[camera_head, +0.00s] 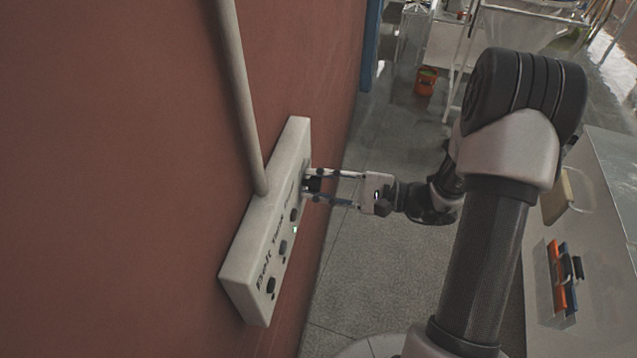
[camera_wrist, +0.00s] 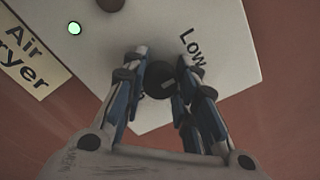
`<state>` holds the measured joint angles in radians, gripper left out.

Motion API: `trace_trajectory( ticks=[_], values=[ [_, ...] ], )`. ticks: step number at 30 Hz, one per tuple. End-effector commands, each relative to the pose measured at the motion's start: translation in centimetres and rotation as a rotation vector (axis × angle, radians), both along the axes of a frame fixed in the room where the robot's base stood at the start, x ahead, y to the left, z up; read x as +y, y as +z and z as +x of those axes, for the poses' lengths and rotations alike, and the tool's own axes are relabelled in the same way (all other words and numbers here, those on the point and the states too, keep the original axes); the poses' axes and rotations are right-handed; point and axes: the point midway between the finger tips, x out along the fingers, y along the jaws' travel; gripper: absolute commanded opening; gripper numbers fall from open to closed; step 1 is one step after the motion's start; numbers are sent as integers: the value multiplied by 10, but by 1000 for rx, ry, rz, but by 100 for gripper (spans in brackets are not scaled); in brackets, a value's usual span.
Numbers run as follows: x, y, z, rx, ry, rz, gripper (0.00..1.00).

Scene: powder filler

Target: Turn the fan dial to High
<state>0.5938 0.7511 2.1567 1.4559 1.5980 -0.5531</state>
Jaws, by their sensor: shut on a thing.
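A white control panel (camera_head: 262,222) is mounted on the reddish wall. My gripper (camera_head: 310,186) reaches it from the right, at its upper end. In the wrist view, my gripper (camera_wrist: 164,82) has one finger on each side of a round black dial (camera_wrist: 159,80) and is shut on it. A pale mark shows on the dial's face. The word "Low" (camera_wrist: 192,52) is printed to the dial's upper right. Another label at its lower left is mostly hidden by a finger. I cannot tell which setting the dial points to. In the head view the fingers mostly cover the dial.
Several black knobs (camera_head: 283,247) sit lower on the panel, near a green light (camera_head: 294,230). An "Air Dryer" label (camera_wrist: 28,58) shows in the wrist view. A grey pipe (camera_head: 240,100) runs up from the panel. A metal bench (camera_head: 610,240) stands at right.

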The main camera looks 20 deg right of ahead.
Motion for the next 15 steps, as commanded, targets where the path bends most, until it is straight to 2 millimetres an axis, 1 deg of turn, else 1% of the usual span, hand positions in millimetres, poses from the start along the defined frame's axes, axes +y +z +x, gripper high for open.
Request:
trace_trajectory(
  ticks=[1, 5, 15],
  values=[
    [0, 0, 0, 0, 0, 0, 12],
    [0, 0, 0, 0, 0, 0, 3],
    [0, 1, 0, 44, 0, 23, 3]
  ],
)
